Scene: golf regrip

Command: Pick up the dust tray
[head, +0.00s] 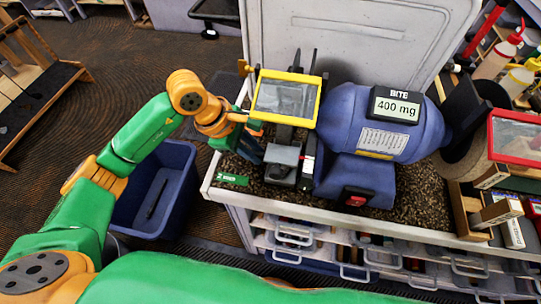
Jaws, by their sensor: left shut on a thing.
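A small grey tray-like piece (284,155), which looks like the dust tray, sits low at the left end of a blue bench grinder (372,125), below its yellow-framed shield (287,97). My left gripper (260,152) comes in from the left and is shut at the tray's left side. The fingertips are dark and small here, and the exact grip is hard to make out. The tray appears level and close to the bench top. My right gripper is not in view.
The grinder stands on a gravel-like bench top with a pale rim (213,187). A blue bin (180,190) stands on the floor at left. A red-framed shield (516,138), boxes and bottles crowd the right. Drawers (370,255) line the bench front.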

